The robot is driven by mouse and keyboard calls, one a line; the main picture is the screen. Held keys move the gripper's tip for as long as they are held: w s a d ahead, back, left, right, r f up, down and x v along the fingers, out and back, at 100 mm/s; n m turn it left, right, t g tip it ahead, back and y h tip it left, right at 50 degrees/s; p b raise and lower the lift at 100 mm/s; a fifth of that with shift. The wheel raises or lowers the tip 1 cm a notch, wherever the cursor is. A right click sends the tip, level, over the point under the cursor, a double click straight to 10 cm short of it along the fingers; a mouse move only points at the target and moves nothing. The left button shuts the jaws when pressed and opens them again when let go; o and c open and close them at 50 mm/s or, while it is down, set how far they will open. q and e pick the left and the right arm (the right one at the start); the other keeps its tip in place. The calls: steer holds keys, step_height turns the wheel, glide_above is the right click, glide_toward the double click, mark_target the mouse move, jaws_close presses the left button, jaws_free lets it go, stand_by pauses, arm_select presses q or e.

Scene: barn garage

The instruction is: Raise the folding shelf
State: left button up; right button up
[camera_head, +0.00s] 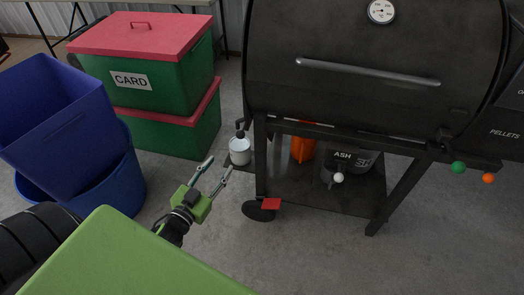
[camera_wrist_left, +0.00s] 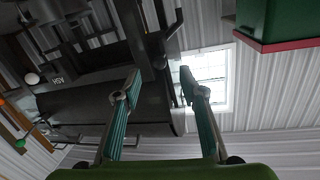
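A large black barrel grill (camera_head: 375,80) stands at the centre right, with a long metal lid handle (camera_head: 365,73). I cannot clearly pick out the folding shelf. A narrow dark piece sticks out at the grill's lower left, behind a small white bucket (camera_head: 239,150), but I cannot tell whether it is the shelf. My left gripper (camera_head: 218,166) is open and empty, in front of the bucket and left of the grill's leg. In the left wrist view my open gripper (camera_wrist_left: 160,80) has the dark grill (camera_wrist_left: 90,103) to its left. My right gripper is not in view.
Stacked green bins with red lids (camera_head: 143,38) and blue tubs (camera_head: 60,115) stand at the left. An ash bucket (camera_head: 338,160) and an orange object (camera_head: 302,148) sit on the grill's bottom shelf. A wheel (camera_head: 258,211) is at its lower left. Front floor is clear.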

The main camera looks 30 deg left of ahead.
mark_target(238, 137)
arm_select(q)
steer(key=shift+t, duration=0.3)
steer(key=w, duration=0.4)
steer(key=w+r+b, duration=0.1)
steer(key=w, duration=0.3)
steer(key=w+r, duration=0.1)
steer(key=w, duration=0.3)
steer(key=shift+w+b, duration=0.35)
steer(key=shift+w, duration=0.85)
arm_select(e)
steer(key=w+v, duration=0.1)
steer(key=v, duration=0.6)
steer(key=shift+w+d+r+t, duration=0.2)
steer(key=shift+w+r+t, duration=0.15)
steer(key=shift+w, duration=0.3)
arm_select(q)
steer(key=shift+c, duration=0.5)
steer(key=shift+m, duration=0.3)
jaws_close()
